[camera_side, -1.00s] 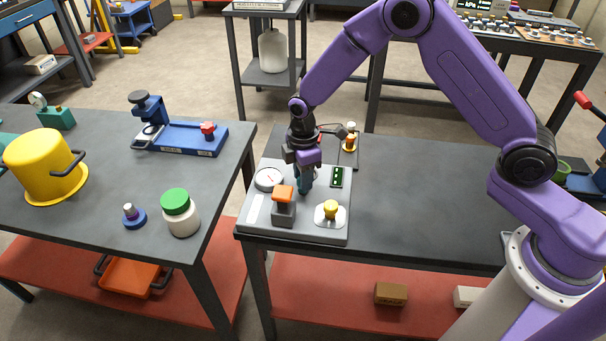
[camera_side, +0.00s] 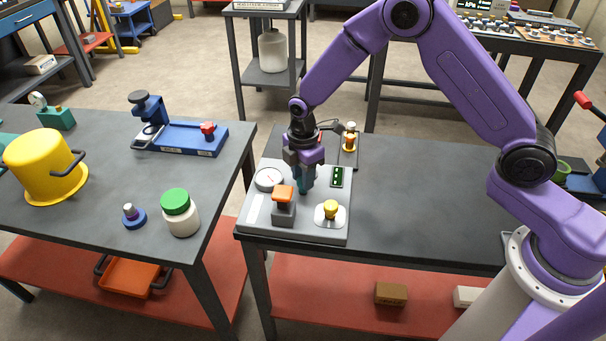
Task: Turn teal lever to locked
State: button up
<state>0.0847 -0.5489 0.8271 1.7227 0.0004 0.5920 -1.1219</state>
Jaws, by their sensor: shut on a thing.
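The teal lever (camera_side: 305,185) stands on the grey panel (camera_side: 262,228) at the left end of the dark table. My gripper (camera_side: 304,174) points down over the panel and is shut on the lever's upper part. The fingers hide much of the lever, so its exact angle and any locked mark cannot be read.
On the panel, an orange-topped lever block (camera_side: 284,204) and a yellow knob (camera_side: 331,209) stand close in front of my gripper. A round dial (camera_side: 268,178) is at left and a green display (camera_side: 337,177) at right. The table's middle is clear.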

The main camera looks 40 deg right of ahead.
jog(key=o, duration=1)
jog(key=shift+o, duration=0.2)
jog(key=shift+r, duration=0.1)
notch_tip(320, 180, up, 17)
jog(key=shift+r, duration=0.15)
jog(key=s+d+m, duration=0.2)
jog(key=s+d, duration=0.2)
jog(key=s, duration=0.7)
jog(key=s+d+m, duration=0.1)
jog(key=s+d, duration=0.2)
jog(key=s, duration=0.8)
jog(key=s+d+m, duration=0.2)
jog(key=s+d, duration=0.2)
jog(key=s, duration=0.7)
jog(key=shift+d+r+m, duration=0.25)
jog(key=shift+d+m, duration=0.05)
jog(key=shift+d, duration=0.05)
